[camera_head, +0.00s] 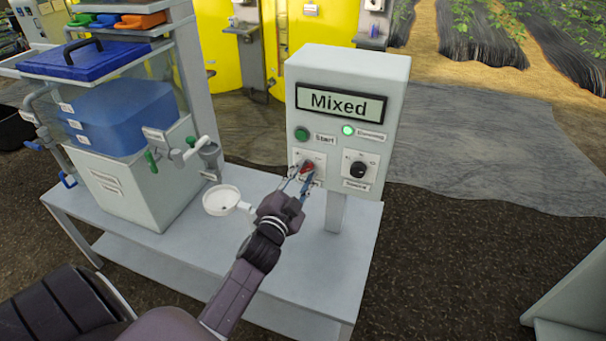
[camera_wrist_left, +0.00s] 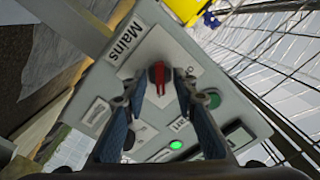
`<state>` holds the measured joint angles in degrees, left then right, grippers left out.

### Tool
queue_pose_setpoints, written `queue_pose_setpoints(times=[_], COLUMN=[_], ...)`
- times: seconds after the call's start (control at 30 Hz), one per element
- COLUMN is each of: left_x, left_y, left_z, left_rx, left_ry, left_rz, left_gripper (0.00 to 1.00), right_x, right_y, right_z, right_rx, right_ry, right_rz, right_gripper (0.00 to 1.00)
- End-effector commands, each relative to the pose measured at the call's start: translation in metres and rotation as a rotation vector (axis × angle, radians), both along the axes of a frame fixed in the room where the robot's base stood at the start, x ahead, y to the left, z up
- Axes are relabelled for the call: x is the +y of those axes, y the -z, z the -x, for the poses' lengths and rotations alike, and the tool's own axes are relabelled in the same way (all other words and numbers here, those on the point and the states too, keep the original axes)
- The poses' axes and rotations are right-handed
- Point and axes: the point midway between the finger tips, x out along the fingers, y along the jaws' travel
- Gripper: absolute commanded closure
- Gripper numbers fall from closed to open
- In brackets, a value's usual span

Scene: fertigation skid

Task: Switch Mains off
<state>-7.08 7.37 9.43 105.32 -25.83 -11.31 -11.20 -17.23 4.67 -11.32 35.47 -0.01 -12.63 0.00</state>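The Mains switch is a red rotary knob (camera_head: 307,168) at the lower left of the grey control box (camera_head: 397,75). The wrist view shows the red knob (camera_wrist_left: 158,76) beside a white "Mains" label (camera_wrist_left: 124,40). My left gripper (camera_head: 301,181) is at the knob. In the wrist view its two fingers (camera_wrist_left: 157,88) stand on either side of the knob, with a visible gap on each side, so it looks open. The knob's pointer runs roughly along the fingers; its on/off markings are too small to read surely. My right gripper is not in view.
The box display (camera_head: 341,104) reads "Mixed". A green Start button (camera_head: 302,134), a lit green lamp (camera_head: 348,130) and a black selector knob (camera_head: 358,169) are close by. A white funnel cup (camera_head: 222,200) stands left of my wrist, above the grey bench (camera_head: 365,240).

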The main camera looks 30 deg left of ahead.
Motion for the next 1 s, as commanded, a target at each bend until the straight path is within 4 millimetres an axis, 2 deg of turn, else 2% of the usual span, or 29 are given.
queue_pose_setpoints(times=[0.07,0.3,0.67,1.0], left_x=[0.000,0.000,0.000,0.000], left_y=[0.000,0.000,0.000,-0.001], left_z=[0.000,0.000,0.000,0.000], left_rx=[0.000,0.000,-0.004,-0.047], left_ry=[0.000,0.000,0.000,-0.001], left_rz=[0.000,0.000,0.023,0.208], left_gripper=[0.76,1.00,1.00,1.00], right_x=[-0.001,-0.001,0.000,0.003], right_y=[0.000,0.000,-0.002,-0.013], right_z=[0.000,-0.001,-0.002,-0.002], right_rx=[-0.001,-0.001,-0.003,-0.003], right_ry=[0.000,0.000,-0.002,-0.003], right_rz=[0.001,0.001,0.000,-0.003], right_gripper=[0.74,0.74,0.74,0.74])
